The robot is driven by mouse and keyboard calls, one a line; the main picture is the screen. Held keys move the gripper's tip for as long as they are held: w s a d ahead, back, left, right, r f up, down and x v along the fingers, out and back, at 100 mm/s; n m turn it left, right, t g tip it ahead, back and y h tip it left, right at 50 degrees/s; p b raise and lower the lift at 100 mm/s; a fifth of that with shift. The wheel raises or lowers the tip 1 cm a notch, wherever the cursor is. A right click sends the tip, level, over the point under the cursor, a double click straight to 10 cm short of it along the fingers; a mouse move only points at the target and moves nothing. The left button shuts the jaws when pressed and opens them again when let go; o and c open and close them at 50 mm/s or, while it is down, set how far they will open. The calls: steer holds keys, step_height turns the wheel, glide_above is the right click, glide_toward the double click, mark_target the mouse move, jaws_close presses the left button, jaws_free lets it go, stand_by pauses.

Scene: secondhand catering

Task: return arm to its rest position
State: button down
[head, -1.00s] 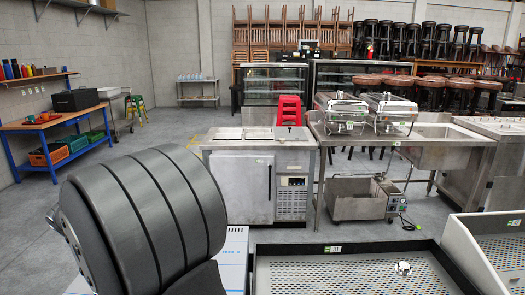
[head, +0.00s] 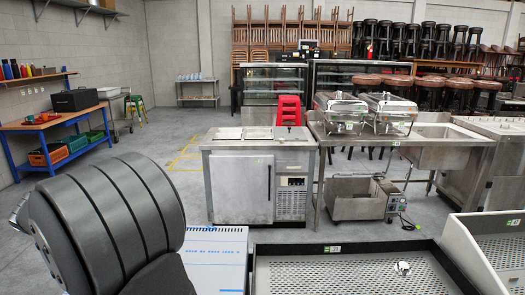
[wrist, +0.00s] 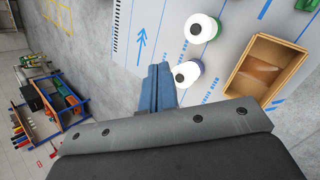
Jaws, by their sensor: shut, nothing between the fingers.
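My gripper (wrist: 158,84) shows in the wrist view as two blue fingers side by side, closed together with nothing between them. It is over a pale surface with blue printed arrows and lines. In the head view, a dark grey ribbed part of my arm fills the lower left, and my gripper does not show there.
Two white round items with black centres (wrist: 203,28) (wrist: 187,74) and an open wooden box (wrist: 292,53) are near my gripper. In the head view, a white and blue box (head: 215,250) stands beside my arm, left of a perforated tray (head: 335,275). A steel counter (head: 240,187) stands behind.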

steer(key=shift+w+a+f+n+t+y, duration=0.35)
steer(key=shift+a+f+n, duration=0.45)
steer(key=shift+a+f, duration=0.35)
steer(key=shift+w+a+f+n+t+y, duration=0.3)
steer(key=shift+w+a+f+n, duration=0.15)
steer(key=shift+a+f+n, duration=0.55)
steer(key=shift+w+a+f+n+t+y, duration=0.25)
steer(key=shift+w+a+f+n+y, duration=0.25)
steer(key=shift+a+f, duration=0.8)
steer(key=shift+s+a+r, duration=0.1)
